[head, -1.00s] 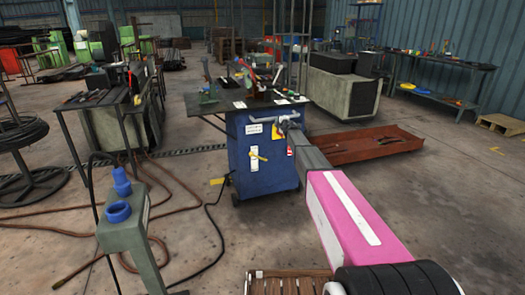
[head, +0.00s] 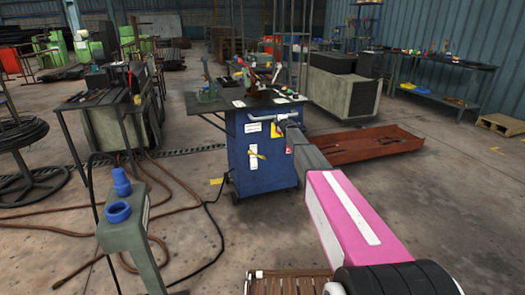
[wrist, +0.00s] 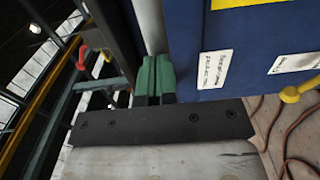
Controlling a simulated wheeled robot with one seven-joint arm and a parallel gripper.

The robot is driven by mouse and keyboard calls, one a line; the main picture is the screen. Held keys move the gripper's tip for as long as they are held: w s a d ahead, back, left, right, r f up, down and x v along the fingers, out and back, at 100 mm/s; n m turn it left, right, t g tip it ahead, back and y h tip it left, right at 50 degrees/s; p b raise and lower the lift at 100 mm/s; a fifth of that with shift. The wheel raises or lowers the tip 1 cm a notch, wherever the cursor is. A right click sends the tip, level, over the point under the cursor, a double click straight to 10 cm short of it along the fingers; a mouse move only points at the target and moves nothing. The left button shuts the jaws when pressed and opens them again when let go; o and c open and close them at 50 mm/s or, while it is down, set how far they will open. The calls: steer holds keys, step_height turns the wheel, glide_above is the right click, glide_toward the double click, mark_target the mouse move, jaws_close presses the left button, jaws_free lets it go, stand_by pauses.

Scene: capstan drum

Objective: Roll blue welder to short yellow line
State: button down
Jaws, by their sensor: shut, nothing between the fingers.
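The blue welder (head: 262,172) stands upright on the floor mid-picture, under a dark top loaded with tools. It has white labels, a yellow patch and a pale handle (head: 272,122) on its near face. My gripper's green fingers (wrist: 155,78) are shut and empty in the wrist view, just left of the welder's blue face (wrist: 236,48). A pale grey bar (wrist: 150,24) shows just beyond the fingertips; I cannot tell if they touch.
A dark workbench (head: 95,98) and brown hoses (head: 165,212) lie left. A green-grey post with blue fittings (head: 125,230) stands near left. A rusty tray (head: 368,145) lies behind right of the welder. A pallet (head: 501,124) lies far right. Floor at right is open.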

steer(key=shift+w+a, duration=0.1)
steer(key=shift+w, duration=0.4)
steer(key=shift+x, duration=0.95)
steer(key=shift+w+a+r, duration=0.1)
steer(key=shift+w+r, duration=0.05)
steer(key=shift+w, duration=0.25)
steer(key=shift+w+a, duration=0.1)
steer(key=shift+w, duration=0.25)
steer(key=shift+x, duration=0.8)
steer(key=v, duration=0.9)
steer(key=shift+a, duration=0.1)
